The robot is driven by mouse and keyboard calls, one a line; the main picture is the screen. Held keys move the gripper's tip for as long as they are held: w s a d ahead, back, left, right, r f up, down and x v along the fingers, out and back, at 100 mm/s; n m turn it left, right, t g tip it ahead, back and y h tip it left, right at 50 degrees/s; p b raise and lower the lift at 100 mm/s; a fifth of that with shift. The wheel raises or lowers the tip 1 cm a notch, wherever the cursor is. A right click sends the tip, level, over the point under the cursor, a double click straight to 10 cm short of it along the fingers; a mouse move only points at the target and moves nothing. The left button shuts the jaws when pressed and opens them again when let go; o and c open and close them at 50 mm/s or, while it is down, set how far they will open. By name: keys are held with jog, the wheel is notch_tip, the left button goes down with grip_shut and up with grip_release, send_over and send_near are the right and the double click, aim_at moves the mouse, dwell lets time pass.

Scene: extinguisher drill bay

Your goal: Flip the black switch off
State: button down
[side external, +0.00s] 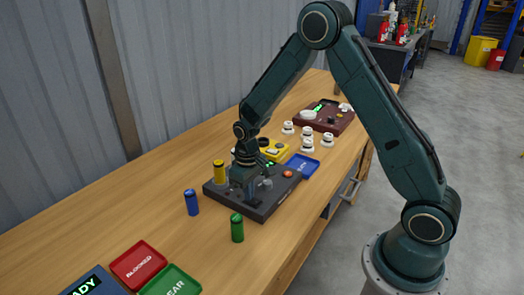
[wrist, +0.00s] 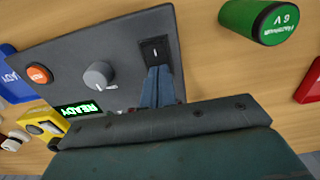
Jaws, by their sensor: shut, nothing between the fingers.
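The black switch (wrist: 155,47) is a small rocker with a white mark, set in the dark control panel (wrist: 70,48) in the wrist view. My gripper (wrist: 159,70) is shut and empty, its bluish fingertips right beside the switch's lower edge in that view. I cannot tell whether they touch it. In the side view, my gripper (side external: 245,190) is low over the dark panel (side external: 268,208) and hides the switch.
A yellow cylinder (side external: 219,172) stands at the panel's left. A blue cylinder (side external: 192,202) and a green cylinder (side external: 237,229) stand nearby. A red tray (side external: 138,248) and a green tray (side external: 160,277) lie front left. A blue tray (side external: 303,165) and white pieces (side external: 307,140) are beyond.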

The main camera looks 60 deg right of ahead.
jog(key=shift+r, duration=3.5)
jog(key=s+a+r+t, duration=0.25)
jog(key=s+r, duration=0.75)
jog(key=r, duration=0.5)
jog(key=s+r+t, duration=0.1)
jog(key=s+r, duration=0.1)
jog(key=s, duration=0.5)
jog(key=s+a+r+t, duration=0.1)
jog(key=s+r+t, duration=0.1)
jog(key=s, duration=0.6)
jog(key=shift+a+r, duration=0.25)
jog(key=shift+r, duration=0.05)
